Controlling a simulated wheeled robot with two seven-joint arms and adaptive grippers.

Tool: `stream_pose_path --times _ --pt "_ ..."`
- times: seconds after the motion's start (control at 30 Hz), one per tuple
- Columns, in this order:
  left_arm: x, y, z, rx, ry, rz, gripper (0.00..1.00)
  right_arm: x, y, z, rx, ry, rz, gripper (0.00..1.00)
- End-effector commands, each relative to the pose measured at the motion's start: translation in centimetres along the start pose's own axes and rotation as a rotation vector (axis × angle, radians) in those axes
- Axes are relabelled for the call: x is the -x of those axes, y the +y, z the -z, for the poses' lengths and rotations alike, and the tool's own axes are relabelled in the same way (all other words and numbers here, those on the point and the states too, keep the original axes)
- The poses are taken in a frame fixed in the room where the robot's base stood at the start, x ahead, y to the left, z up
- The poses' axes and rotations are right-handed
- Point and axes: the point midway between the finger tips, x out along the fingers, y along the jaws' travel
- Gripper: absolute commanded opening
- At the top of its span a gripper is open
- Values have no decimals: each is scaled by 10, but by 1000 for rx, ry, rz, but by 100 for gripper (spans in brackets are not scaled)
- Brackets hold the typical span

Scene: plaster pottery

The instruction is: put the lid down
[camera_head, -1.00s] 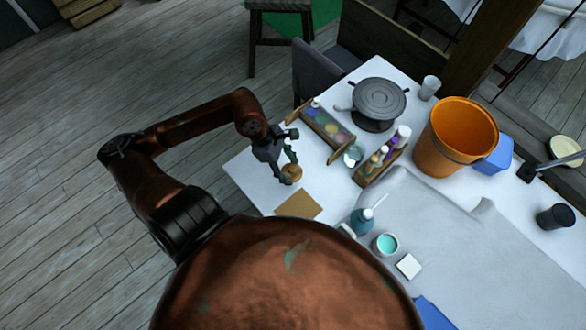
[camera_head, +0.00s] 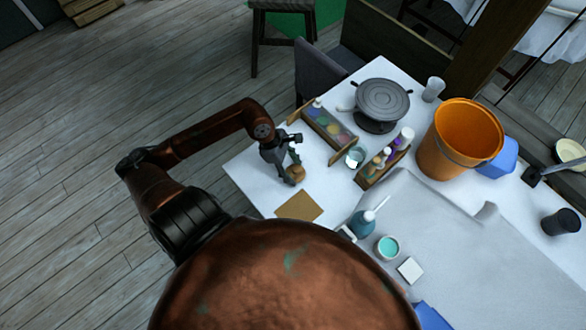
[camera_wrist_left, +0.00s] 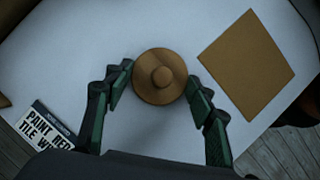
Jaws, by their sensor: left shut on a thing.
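The lid (camera_wrist_left: 162,75) is a round brown disc with a small knob in its middle. It sits between the fingertips of my left gripper (camera_wrist_left: 160,78) in the left wrist view, with a finger against each side. In the head view my left gripper (camera_head: 293,166) points down at the near left part of the white table, and the lid (camera_head: 296,174) shows small at its tips. I cannot tell whether the lid touches the table top. My right gripper is not in view.
A flat tan square (camera_head: 299,207) lies beside the lid. A paint box (camera_head: 328,130), a glass jar (camera_head: 355,157) and a bottle rack (camera_head: 383,166) stand behind. A printed card (camera_wrist_left: 45,130) lies at lower left in the wrist view.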

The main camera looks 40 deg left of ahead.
Motion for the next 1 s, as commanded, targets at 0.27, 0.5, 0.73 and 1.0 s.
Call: stream_pose_path --times 0.27,0.5,0.73,1.0 --pt "-1 0 1 1 0 1 66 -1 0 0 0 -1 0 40" --pt "-1 0 1 1 0 1 68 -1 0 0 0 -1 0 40" --pt "14 1 1 0 4 -3 68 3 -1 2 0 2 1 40" --pt "70 0 1 0 4 -2 68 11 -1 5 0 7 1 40"
